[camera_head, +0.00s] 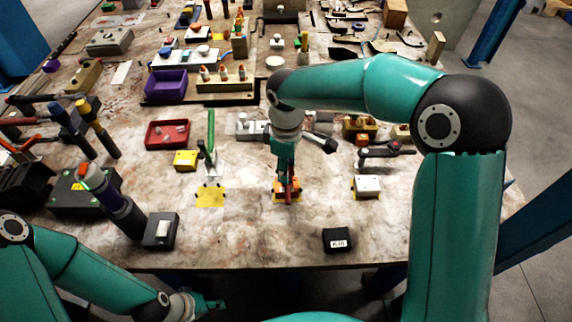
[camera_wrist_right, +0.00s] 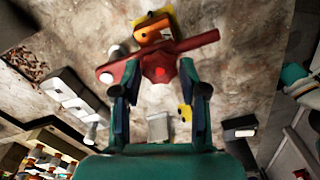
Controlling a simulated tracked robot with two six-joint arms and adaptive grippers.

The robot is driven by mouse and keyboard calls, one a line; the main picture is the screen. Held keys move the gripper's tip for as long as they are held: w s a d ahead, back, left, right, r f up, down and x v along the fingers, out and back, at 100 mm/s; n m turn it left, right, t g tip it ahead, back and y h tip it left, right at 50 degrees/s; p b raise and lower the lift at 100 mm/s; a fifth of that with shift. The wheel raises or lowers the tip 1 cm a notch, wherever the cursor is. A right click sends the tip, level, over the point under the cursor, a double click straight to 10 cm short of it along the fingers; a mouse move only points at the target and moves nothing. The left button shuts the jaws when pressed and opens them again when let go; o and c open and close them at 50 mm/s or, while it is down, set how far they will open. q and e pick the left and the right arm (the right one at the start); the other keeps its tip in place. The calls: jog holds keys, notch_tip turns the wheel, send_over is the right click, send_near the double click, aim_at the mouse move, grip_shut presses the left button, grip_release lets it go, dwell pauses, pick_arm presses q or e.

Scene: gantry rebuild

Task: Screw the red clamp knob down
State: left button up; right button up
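The red clamp knob (camera_wrist_right: 160,71), with a long cross bar, sits on an orange block (camera_wrist_right: 152,34) in the right wrist view. In the head view the block (camera_head: 280,194) stands on a yellow patch at the table's front middle. My right gripper (camera_head: 288,178) points down over the knob and partly hides it. In the right wrist view its fingers (camera_wrist_right: 159,80) are spread, one on each side of the knob's hub; I cannot tell if they touch it. My left gripper (camera_head: 212,304) is low, off the table's front edge, away from the knob; its finger opening is unclear.
A black labelled box (camera_head: 338,240) and a white-topped block (camera_head: 367,186) stand to the right. A green-handled toggle clamp (camera_head: 210,145) and an empty yellow patch (camera_head: 210,197) lie left. A dark box with a white switch (camera_head: 161,231) is at front left. Bare table lies between.

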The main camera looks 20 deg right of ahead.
jog(key=shift+c, duration=0.8)
jog(key=shift+f+m+b, duration=0.1)
jog(key=shift+m+b, duration=0.4)
jog(key=shift+m, duration=0.4)
jog(key=m, duration=0.2)
jog(key=shift+m+b, duration=0.3)
jog(key=shift+b, duration=0.05)
jog(key=shift+w, duration=0.1)
jog(key=o, duration=1)
notch_tip(320, 180, up, 12)
jog(key=shift+r, duration=0.1)
